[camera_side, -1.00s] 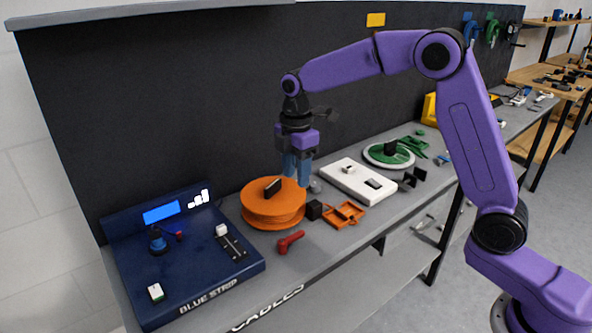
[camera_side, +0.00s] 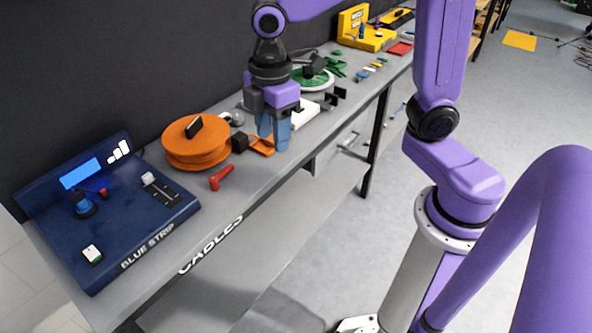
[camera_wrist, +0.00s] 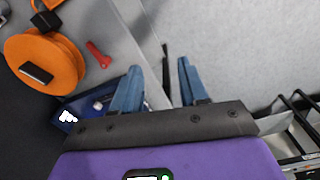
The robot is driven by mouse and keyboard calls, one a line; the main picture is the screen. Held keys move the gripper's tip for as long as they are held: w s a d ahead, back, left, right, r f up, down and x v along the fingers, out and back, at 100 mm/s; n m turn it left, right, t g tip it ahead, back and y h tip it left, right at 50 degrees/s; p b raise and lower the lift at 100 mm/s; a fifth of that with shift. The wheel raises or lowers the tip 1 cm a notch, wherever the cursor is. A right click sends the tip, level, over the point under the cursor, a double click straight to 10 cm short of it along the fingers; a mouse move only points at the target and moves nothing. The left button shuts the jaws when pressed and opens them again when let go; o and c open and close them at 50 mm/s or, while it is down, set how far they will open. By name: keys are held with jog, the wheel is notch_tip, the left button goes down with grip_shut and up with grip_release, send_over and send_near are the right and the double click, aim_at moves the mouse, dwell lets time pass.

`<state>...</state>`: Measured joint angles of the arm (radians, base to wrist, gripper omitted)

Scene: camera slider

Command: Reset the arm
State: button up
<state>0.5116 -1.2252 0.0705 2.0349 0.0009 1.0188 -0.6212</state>
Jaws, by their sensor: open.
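My gripper (camera_side: 273,142) points down with two blue fingers, to the right of the orange reel (camera_side: 192,152) and in front of the orange frame (camera_side: 261,146) from the side. In the wrist view the fingers (camera_wrist: 157,78) are spread apart with nothing between them, over the table's front edge and the grey floor. A blue console (camera_side: 130,225) marked BLUE STRIP stands at the left end of the table.
A red handle (camera_side: 221,177) and a black cube (camera_side: 240,142) lie by the reel. A white box (camera_side: 304,114), partly hidden by my gripper, a green disc (camera_side: 314,82) and a yellow unit (camera_side: 360,30) are farther back. A dark panel stands behind the table (camera_side: 190,205).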

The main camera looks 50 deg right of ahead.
jog(key=s+d+f+m, duration=0.1)
jog(key=s+d, duration=0.2)
jog(key=s, duration=0.6)
jog(key=s+d+f+m, duration=0.1)
jog(key=s+d, duration=0.3)
jog(key=s, duration=0.4)
jog(key=shift+s+d+f+m, duration=0.25)
jog(key=shift+s+m, duration=0.05)
jog(key=shift+s, duration=0.05)
